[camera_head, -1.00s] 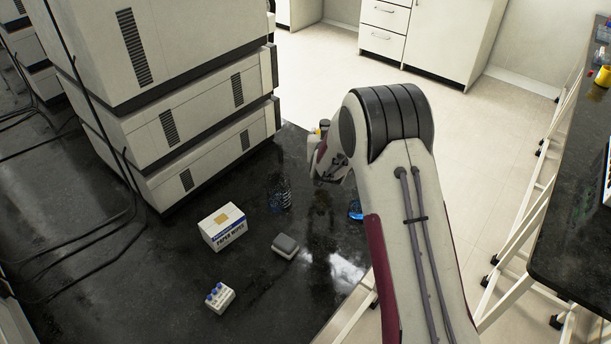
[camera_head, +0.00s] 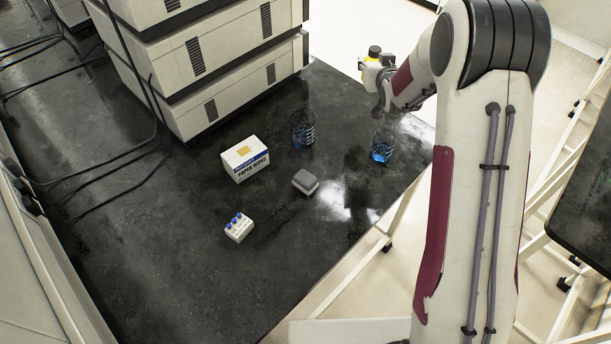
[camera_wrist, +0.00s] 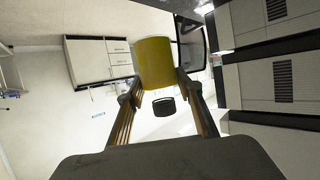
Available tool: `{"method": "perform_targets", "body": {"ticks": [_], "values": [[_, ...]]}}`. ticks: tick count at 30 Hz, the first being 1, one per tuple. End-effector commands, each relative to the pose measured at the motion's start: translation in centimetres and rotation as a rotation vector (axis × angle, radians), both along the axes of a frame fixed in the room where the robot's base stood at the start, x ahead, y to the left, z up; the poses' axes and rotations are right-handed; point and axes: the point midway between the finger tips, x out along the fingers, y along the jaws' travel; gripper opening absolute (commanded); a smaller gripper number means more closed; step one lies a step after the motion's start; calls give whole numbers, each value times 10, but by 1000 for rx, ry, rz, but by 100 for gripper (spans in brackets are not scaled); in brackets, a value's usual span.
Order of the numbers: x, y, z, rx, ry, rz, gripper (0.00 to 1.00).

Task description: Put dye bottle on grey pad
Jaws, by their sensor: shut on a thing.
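The dye bottle, yellow with a dark cap, shows at my gripper in the head view (camera_head: 371,66). In the wrist view its yellow body (camera_wrist: 154,62) is between my two fingers, with a dark round part below it. My gripper (camera_wrist: 157,80) is shut on it and holds it in the air, above and behind the blue-filled glass vessels in the head picture. The grey pad (camera_head: 305,181) appears as a small grey-topped square piece on the dark bench, nearer the camera than my gripper. Nothing stands on it.
Two glass vessels with blue liquid stand on the bench (camera_head: 255,270), one left (camera_head: 303,130) and one right (camera_head: 382,148). A paper wipes box (camera_head: 245,160) and a blue-capped vial rack (camera_head: 239,228) lie left of the pad. Stacked instruments (camera_head: 220,75) stand behind.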

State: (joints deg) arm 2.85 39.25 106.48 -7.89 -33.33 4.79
Motion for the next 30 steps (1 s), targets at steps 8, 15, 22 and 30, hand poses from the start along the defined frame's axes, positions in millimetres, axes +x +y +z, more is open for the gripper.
{"method": "perform_targets", "body": {"ticks": [8, 15, 22, 30], "values": [[-14, 9, 9, 0, -3, 100, 9], [-31, 22, 12, 0, -1, 200, 9], [-52, 41, 13, 0, -2, 317, 9], [-89, 73, 10, 1, -1, 489, 9]]}}
